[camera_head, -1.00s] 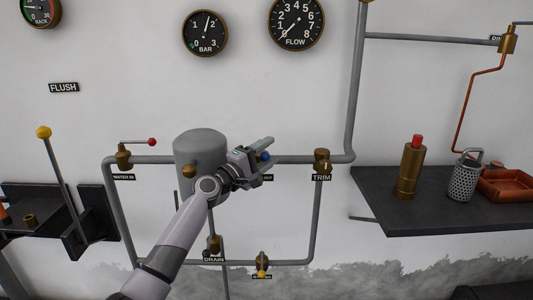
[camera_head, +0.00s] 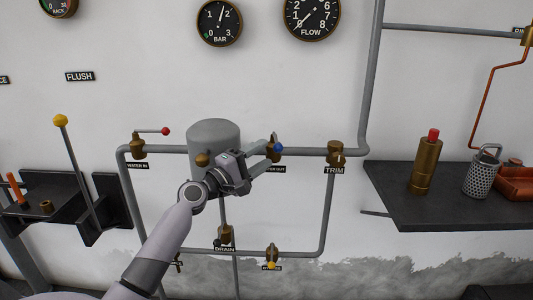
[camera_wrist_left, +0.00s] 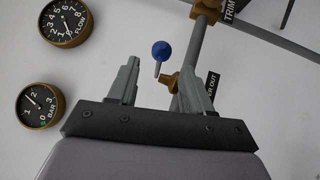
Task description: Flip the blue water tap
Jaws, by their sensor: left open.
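The blue water tap shows as a blue ball knob (camera_head: 279,147) on a short lever by a brass valve on the pipe, at the WATER OUT label (camera_head: 274,169). My left gripper (camera_head: 266,153) is open, with its fingers pointing right toward the knob and partly covering the valve and label. In the left wrist view the blue knob (camera_wrist_left: 161,50) and its thin stem appear between the two fingers (camera_wrist_left: 160,78), past their tips. The fingers look apart from the knob. My right gripper is not in view.
A grey tank (camera_head: 214,134) stands behind my left arm. A red-knobbed WATER IN valve (camera_head: 138,146) is to the left, the TRIM valve (camera_head: 335,153) to the right, and the DRAIN valve (camera_head: 225,235) below. A dark shelf (camera_head: 440,206) juts out at right.

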